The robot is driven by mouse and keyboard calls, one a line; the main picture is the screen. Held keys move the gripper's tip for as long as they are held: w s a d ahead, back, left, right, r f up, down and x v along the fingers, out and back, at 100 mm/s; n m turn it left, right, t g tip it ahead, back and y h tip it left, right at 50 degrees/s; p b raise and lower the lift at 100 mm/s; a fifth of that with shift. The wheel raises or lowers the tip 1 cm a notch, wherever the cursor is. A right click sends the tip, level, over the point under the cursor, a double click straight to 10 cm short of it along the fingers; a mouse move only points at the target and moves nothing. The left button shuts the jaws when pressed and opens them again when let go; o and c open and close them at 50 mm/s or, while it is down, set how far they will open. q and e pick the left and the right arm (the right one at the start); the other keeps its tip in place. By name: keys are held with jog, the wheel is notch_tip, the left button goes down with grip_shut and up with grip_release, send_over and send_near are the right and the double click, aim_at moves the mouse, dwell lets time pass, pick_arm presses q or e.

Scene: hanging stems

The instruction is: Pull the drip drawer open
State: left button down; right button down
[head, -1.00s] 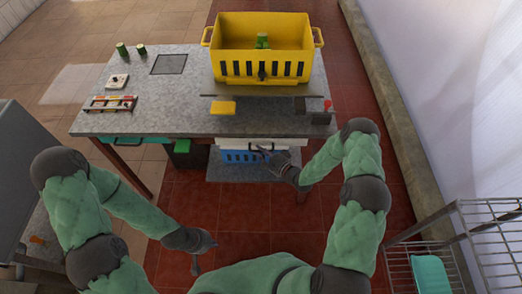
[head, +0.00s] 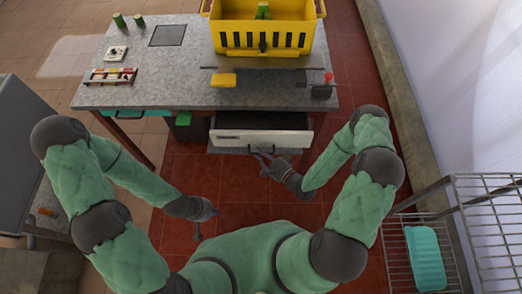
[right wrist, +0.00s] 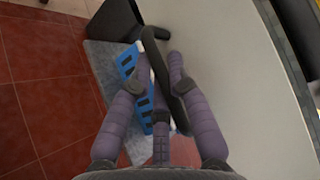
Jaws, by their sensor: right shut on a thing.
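The drip drawer (head: 235,137) has a white front and a dark inside, and it stands pulled out from under the grey worktop in the head view. My right gripper (head: 260,157) is at its front. In the right wrist view my fingers (right wrist: 160,75) close around the dark bar handle (right wrist: 160,42) beside the pale drawer front (right wrist: 225,85). The fingers hide part of the bar. My left gripper (head: 207,225) is empty, fingers spread, over the red floor away from the drawer.
A yellow crate (head: 230,41) stands on the worktop (head: 180,95). A blue crate (right wrist: 127,62) sits low beneath the drawer. A green-lidded dark bin (head: 183,128) stands left of the drawer. A wire rack (head: 400,262) is at right. Red floor in front is clear.

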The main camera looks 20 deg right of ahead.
jog(key=c, duration=1.1)
grip_release()
jog(key=shift+c, duration=0.2)
jog(key=v, duration=1.2)
jog(key=a+f+n+g+h, duration=0.3)
jog(key=a+f+n+g, duration=0.4)
jog(key=g, duration=0.3)
jog(key=s+a+r+n+g+h, duration=0.1)
jog(key=s+a+n+g, duration=0.1)
jog(key=s, duration=0.4)
jog(key=shift+s+r+n+g, duration=0.4)
jog(key=shift+n+g, duration=0.5)
jog(key=shift+n, duration=0.3)
